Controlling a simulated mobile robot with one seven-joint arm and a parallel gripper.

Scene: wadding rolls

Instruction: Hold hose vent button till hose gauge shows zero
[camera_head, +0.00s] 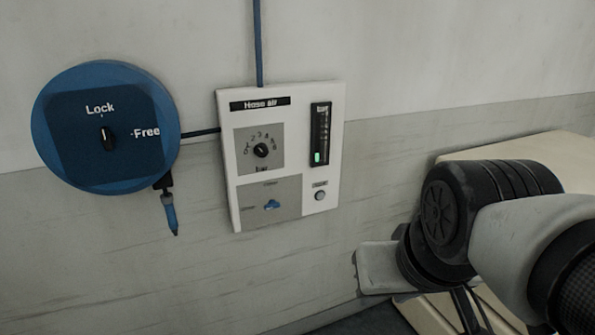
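The white hose air panel (338,105) is on the wall at the middle. Its upright black gauge (320,130) shows a short green bar at the bottom; the scale is too small to read. A small round grey button (320,195) sits at the panel's lower right under a tiny label that I cannot read. Nothing touches the button. My arm reaches in from the right, below and to the right of the panel, apart from it. I cannot make out my gripper's fingertips or whether they are open.
The panel also has a black numbered knob (261,150) and a small blue lever (272,204). A blue reel (60,95) marked Lock and Free hangs at left, with a blue hose end (171,213) below. A pale surface (530,150) stands behind my arm.

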